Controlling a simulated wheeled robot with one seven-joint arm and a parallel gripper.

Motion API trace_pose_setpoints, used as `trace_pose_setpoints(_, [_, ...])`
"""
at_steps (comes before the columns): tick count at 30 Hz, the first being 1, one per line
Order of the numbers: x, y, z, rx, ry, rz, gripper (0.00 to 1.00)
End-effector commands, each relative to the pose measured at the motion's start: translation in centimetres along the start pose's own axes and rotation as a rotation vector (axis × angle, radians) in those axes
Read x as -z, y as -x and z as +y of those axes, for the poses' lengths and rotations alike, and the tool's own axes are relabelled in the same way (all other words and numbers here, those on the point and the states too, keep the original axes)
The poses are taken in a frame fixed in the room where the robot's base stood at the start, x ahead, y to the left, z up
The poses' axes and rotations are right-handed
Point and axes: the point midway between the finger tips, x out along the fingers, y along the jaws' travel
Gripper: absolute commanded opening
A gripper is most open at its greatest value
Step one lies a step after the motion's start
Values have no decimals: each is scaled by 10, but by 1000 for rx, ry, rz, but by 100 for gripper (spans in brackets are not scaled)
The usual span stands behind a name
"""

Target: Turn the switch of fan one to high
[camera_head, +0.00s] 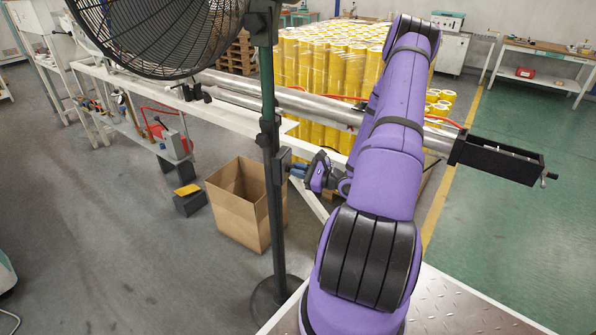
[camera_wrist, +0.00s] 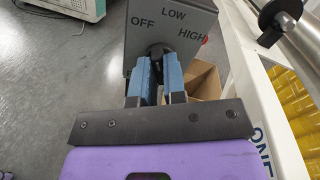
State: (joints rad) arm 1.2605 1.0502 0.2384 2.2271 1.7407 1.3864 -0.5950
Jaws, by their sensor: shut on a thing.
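The fan (camera_head: 150,35) has a black wire cage on a dark upright post (camera_head: 267,190). Its grey switch box (camera_wrist: 140,22) fills the top of the wrist view, marked OFF at left, LOW in the middle and HIGH at right, with a red mark beside HIGH. The dark switch knob (camera_wrist: 157,49) is between the blue fingers of my gripper (camera_wrist: 158,70), which are shut on it. The fingers hide much of the knob, so I cannot tell its exact setting. In the head view my gripper (camera_head: 299,170) reaches the post from the right.
An open cardboard box (camera_head: 238,212) stands on the floor beside the post. A long metal roller (camera_head: 320,110) runs behind my arm above a white frame, which bears the letters ONE (camera_wrist: 262,146). Yellow rolls (camera_head: 325,70) are stacked behind it.

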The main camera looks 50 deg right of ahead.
Motion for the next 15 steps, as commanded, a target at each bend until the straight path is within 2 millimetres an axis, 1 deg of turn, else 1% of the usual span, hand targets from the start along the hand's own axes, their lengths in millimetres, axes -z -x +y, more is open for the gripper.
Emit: trace_pose_setpoints(15, [1, 0, -1, 0, -489, 1, 0])
